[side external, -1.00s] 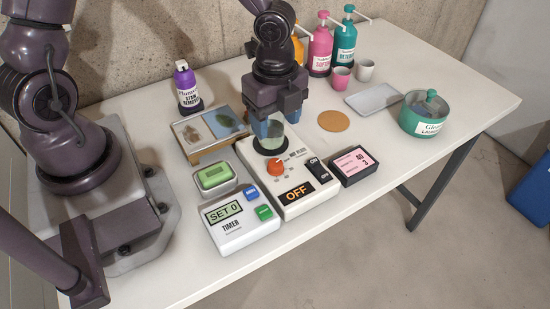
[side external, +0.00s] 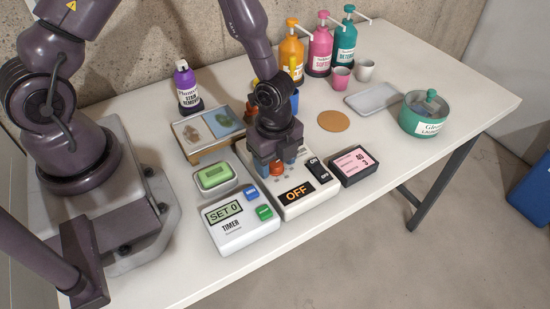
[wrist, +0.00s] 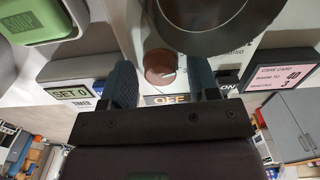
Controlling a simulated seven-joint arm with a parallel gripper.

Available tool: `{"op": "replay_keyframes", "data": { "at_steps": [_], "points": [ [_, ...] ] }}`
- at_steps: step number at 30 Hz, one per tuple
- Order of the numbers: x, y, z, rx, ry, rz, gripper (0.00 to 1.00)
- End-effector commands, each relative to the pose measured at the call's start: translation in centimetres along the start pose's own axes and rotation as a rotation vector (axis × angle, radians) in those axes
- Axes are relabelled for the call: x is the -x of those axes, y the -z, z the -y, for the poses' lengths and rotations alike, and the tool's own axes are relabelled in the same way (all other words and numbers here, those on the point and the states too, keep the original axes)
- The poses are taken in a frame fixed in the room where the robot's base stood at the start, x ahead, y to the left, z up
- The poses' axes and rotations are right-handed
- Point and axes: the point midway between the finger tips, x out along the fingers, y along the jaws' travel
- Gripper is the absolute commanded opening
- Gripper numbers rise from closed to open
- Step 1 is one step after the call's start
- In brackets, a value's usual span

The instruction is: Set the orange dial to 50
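The orange dial (wrist: 160,67) is on the white heater unit (side external: 311,207), in front of a dark round plate (wrist: 165,22). A pale mark on the dial points to the right in the wrist view. The unit's display (side external: 298,193) reads OFF. My gripper (wrist: 163,84) is open and empty, with one finger on each side of the dial and visible gaps between. In the side view my gripper (side external: 275,170) comes down over the unit and mostly hides the dial. Whether the fingertips reach the dial's height is unclear. The beaker is not visible there.
A timer (side external: 238,237) reading SET 0 and a green block in a dish (side external: 214,178) stand left of the unit. A black-framed card (side external: 354,166) showing 40 and 3 stands right. A blue cup (side external: 295,103) is behind my gripper. The table's front right is clear.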

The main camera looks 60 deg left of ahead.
Motion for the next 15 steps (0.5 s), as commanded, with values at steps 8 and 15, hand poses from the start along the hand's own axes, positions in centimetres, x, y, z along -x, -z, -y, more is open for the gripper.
{"op": "replay_keyframes", "data": {
  "at_steps": [8, 15],
  "points": [
    [0.04, -0.01, 0.01, 0.000, 0.000, 0.000, 0.10],
    [0.06, -0.02, 0.02, -0.031, 0.000, 0.000, 0.10]
  ]
}}
